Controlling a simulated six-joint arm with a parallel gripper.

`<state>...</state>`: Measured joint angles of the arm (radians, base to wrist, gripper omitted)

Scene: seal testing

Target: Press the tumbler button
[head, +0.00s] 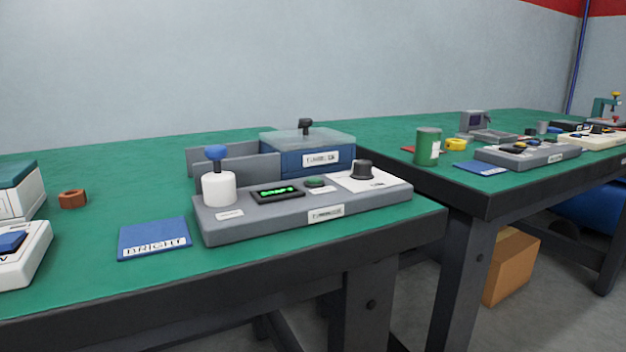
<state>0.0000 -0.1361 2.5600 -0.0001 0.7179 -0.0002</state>
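A grey control panel (265,222) sits on the green bench near its front right corner. It carries a white cylinder with a blue ball knob (216,152), a dark display with green characters (278,193), a small green button (314,183) and a black dial (361,169) on a white plate. Behind it stands a blue box (290,157) with a clear lid and a black knob on top. The white labels on box and panel are too small to read surely, so I cannot tell which is the tumbler's. My gripper is not in view.
A blue card marked BRIGHT (154,237) lies left of the panel. White devices (32,262) stand at the left edge, near a brown nut (73,199). A second bench at right holds a green can (427,147) and another grey panel (530,153). A gap separates the benches.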

